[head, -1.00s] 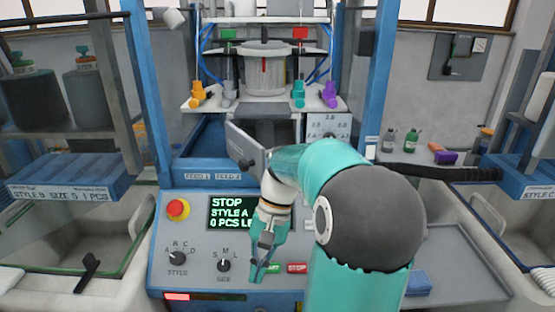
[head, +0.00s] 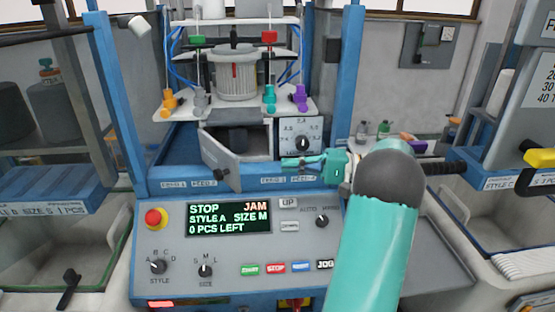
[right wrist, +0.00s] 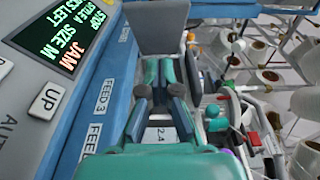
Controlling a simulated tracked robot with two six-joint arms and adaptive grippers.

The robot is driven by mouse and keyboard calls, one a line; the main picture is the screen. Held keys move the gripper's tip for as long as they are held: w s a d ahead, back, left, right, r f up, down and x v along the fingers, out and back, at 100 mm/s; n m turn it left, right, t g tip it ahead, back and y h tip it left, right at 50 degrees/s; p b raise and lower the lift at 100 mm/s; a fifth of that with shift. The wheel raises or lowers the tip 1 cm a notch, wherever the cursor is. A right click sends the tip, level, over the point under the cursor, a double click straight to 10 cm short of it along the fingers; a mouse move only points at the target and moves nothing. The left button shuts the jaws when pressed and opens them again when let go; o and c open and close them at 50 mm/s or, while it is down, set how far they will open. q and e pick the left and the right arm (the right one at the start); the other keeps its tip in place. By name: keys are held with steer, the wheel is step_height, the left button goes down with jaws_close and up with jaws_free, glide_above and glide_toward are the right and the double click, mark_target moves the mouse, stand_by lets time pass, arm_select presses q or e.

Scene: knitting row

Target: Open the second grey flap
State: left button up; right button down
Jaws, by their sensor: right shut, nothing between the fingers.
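One grey flap (head: 220,158) stands swung out from a dark opening (head: 245,142) in the middle machine, above the FEED 1 and FEED 2 labels. A grey panel that looks like this flap (right wrist: 165,30) shows at the top of the right wrist view. To the right of the opening is a pale dial plate (head: 300,137) with a black knob. I cannot tell a second flap apart there. My right gripper (head: 288,163) is shut and empty, just in front of the dial plate's lower edge, pointing left toward the opening. Its fingers (right wrist: 158,68) lie together in the right wrist view. My left gripper is not in view.
The control panel below has a screen (head: 228,218) reading STOP, JAM, STYLE A, SIZE M, and a red button (head: 154,218). Coloured yarn guides (head: 269,98) stand above the opening. A blue ledge (right wrist: 98,95) with feed labels runs beside the gripper.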

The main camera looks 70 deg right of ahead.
arm_select(q)
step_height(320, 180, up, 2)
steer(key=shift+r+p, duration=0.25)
steer(key=shift+p, duration=0.95)
arm_select(e)
steer(key=x, duration=0.9)
steer(key=shift+w+a, duration=0.15)
steer(key=shift+a, duration=0.05)
